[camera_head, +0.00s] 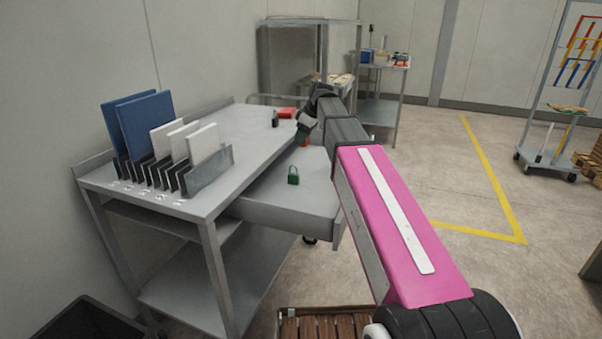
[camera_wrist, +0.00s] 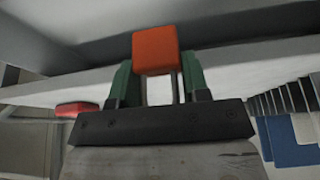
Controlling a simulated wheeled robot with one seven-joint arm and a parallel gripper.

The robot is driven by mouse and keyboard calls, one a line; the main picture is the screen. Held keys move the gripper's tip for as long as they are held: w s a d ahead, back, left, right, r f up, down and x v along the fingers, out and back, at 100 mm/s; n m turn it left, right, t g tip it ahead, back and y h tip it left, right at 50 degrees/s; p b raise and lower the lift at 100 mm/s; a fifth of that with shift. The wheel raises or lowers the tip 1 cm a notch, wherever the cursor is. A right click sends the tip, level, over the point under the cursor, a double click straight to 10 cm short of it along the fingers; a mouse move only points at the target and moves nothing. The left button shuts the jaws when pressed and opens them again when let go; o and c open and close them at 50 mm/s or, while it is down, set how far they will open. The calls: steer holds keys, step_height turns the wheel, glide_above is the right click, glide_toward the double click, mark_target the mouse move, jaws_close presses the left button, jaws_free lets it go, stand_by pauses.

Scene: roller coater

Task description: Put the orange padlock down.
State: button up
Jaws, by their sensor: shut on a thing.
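The orange padlock (camera_wrist: 155,50) is in my gripper (camera_wrist: 157,72), its body between the two green fingers in the wrist view. Its pale shackle shows below the body, towards the palm. In the head view a small bit of the orange padlock (camera_head: 306,142) shows under my gripper (camera_head: 303,131), near the right edge of the bench. The rest of it is hidden by the gripper and arm. I cannot tell whether it touches a surface.
A green padlock (camera_head: 293,176) stands on the lower grey surface (camera_head: 262,196) projecting from the bench (camera_head: 228,140). A red object (camera_head: 287,113) and a dark padlock-like object (camera_head: 275,119) are on the bench top. A rack with blue and white panels (camera_head: 207,172) stands at left.

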step_height(320, 180, down, 10)
steer(key=shift+r, duration=0.1)
stand_by(0.4)
steer(key=o, duration=1.1)
steer(key=shift+c, duration=0.2)
steer(key=v, duration=1.2)
